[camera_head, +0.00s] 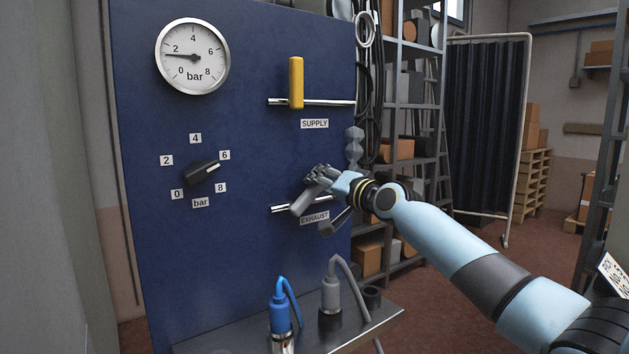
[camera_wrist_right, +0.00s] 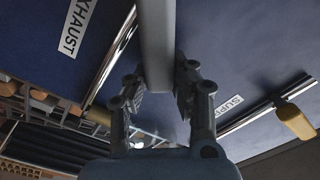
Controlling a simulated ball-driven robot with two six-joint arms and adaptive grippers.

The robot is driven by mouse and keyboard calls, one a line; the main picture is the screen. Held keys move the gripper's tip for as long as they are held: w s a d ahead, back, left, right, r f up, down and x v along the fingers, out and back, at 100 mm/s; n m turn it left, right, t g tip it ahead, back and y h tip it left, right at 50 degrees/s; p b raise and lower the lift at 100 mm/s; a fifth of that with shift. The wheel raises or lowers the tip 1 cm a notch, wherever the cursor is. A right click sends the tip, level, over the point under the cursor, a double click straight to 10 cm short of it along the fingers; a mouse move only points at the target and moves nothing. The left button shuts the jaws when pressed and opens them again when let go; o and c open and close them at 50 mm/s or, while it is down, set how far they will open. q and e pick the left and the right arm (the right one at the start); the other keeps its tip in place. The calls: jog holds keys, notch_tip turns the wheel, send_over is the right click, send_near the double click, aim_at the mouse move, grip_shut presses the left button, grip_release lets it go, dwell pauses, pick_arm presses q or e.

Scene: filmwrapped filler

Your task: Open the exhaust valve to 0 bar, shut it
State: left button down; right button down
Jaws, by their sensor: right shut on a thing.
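The exhaust valve's grey lever (camera_head: 304,201) slants up to the right from its pipe, above the EXHAUST label (camera_head: 314,218). My right gripper (camera_head: 326,178) is shut on this lever near its upper end. In the right wrist view the grey lever (camera_wrist_right: 156,45) runs between the two fingers (camera_wrist_right: 156,100). The round pressure gauge (camera_head: 192,56) has its needle pointing left, between 0 and 2 and nearer 2. My left gripper is out of view.
The yellow supply lever (camera_head: 296,82) stands upright across its pipe. A black dial knob (camera_head: 201,172) points right, near 6. Blue (camera_head: 280,312) and grey (camera_head: 330,293) hose connectors stand on the shelf (camera_head: 375,325) below. A storage rack (camera_head: 413,130) stands behind the panel.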

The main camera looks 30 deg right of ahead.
jog(key=shift+w+d+f+m+b, duration=0.1)
jog(key=shift+d+f+m+b, duration=0.2)
jog(key=shift+f+m, duration=0.65)
jog(key=shift+s+d+f+m+b, duration=0.1)
jog(key=shift+d+f+m+b, duration=0.35)
jog(key=shift+m, duration=0.85)
jog(key=shift+w+d+f+m+b, duration=0.1)
jog(key=shift+d+f+m+b, duration=0.1)
jog(key=shift+f+m, duration=0.8)
jog(key=shift+r+m, duration=0.15)
jog(key=shift+m, duration=0.1)
jog(key=c, duration=1.1)
grip_release()
jog(key=s, duration=0.8)
jog(key=s+d, duration=0.1)
jog(key=s, duration=0.3)
